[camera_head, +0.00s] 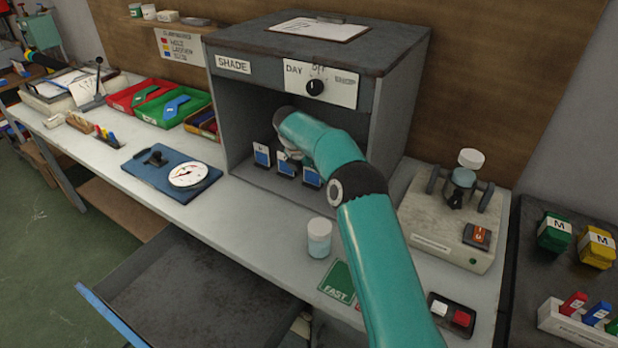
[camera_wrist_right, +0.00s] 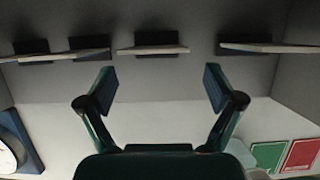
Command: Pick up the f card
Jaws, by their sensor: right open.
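Several small blue-and-white cards stand in a row inside the grey shade box (camera_head: 390,110). In the head view I see a left card (camera_head: 262,155), a middle card (camera_head: 286,168) and a right card (camera_head: 311,178). Their letters are too small to read, so I cannot tell which is the f card. In the right wrist view the cards show edge-on along the top, one of them near the centre (camera_wrist_right: 150,50). My right gripper (camera_wrist_right: 160,88) is open and empty, its fingers apart from the cards. In the head view my right arm mostly hides it. My left gripper is not in view.
The box's roof and side walls enclose the cards. A white-lidded jar (camera_head: 319,240) and a green FAST card (camera_head: 338,282) are near my right arm. A blue gauge board (camera_head: 172,172) lies left of the box; a machine (camera_head: 452,220) stands right. An open drawer (camera_head: 185,290) is in front.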

